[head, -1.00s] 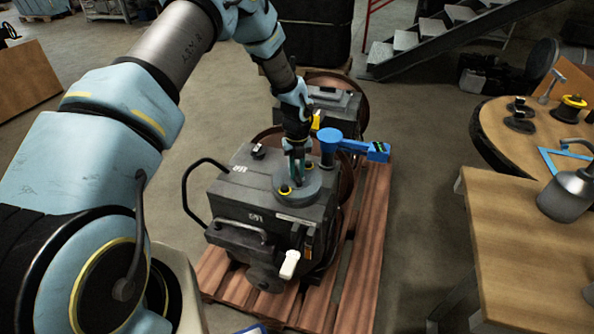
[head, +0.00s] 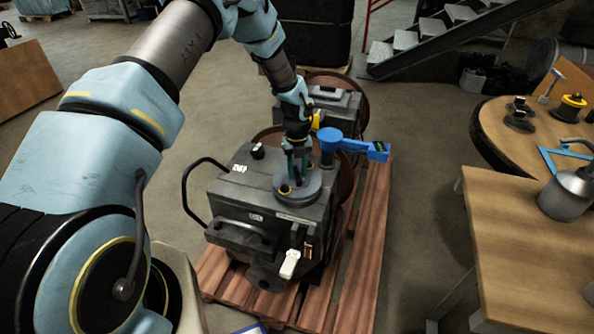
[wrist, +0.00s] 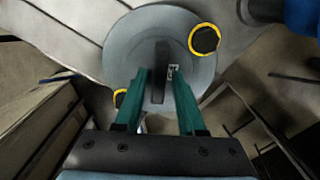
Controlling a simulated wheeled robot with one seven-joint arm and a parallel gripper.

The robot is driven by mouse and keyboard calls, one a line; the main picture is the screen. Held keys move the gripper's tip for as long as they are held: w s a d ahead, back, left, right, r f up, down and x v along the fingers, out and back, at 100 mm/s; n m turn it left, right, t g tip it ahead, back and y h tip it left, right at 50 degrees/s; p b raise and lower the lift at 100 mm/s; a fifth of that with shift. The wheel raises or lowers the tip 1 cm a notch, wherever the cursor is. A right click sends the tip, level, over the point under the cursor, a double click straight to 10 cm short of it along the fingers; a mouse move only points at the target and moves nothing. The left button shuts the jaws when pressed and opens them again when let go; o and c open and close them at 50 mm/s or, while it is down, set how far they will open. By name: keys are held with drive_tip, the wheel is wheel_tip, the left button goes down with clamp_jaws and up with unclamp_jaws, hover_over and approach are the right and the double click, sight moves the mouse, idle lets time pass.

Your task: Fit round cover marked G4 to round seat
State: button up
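The round grey cover (head: 312,186) lies flat on top of the dark grey engine block (head: 232,191); the seat under it is hidden. In the wrist view the cover (wrist: 120,45) shows a dark upright handle bar (wrist: 159,75) and a small label too small to read. My gripper (head: 296,178) is right above the cover. In the wrist view its teal fingers (wrist: 160,80) stand either side of the handle, with a gap on each side. Two black knobs with yellow rings (wrist: 205,39) sit at the cover's edge.
A blue funnel-like tool (head: 330,143) with an arm stands close behind and right of the cover. A second machine (head: 333,100) stands behind. The block rests on a wooden pallet (head: 367,235). Wooden tables (head: 520,235) with tools and a can are at right.

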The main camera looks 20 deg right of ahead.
drive_tip(key=shift+o, duration=1.2)
drive_tip(key=shift+f, duration=0.1)
wheel_tip(320, 180, up, 11)
drive_tip(key=b, duration=0.2)
drive_tip(key=s+a+r+n, duration=0.1)
drive_tip(key=a+r+n, duration=0.4)
drive_tip(key=a+n, duration=0.55)
drive_tip(key=a+r+n, duration=0.6)
drive_tip(key=a+n, duration=0.3)
drive_tip(key=a, duration=0.3)
drive_tip(key=s+a+r+n, duration=0.2)
drive_tip(key=s+a+n, duration=0.2)
drive_tip(key=a+n, duration=0.3)
drive_tip(key=s+a+r+n+t, duration=0.1)
drive_tip(key=s+a+n, duration=0.4)
drive_tip(key=n, duration=0.5)
drive_tip(key=shift+s+a+r+t, duration=0.2)
drive_tip(key=shift+a+r+t, duration=0.15)
drive_tip(key=shift+a, duration=0.5)
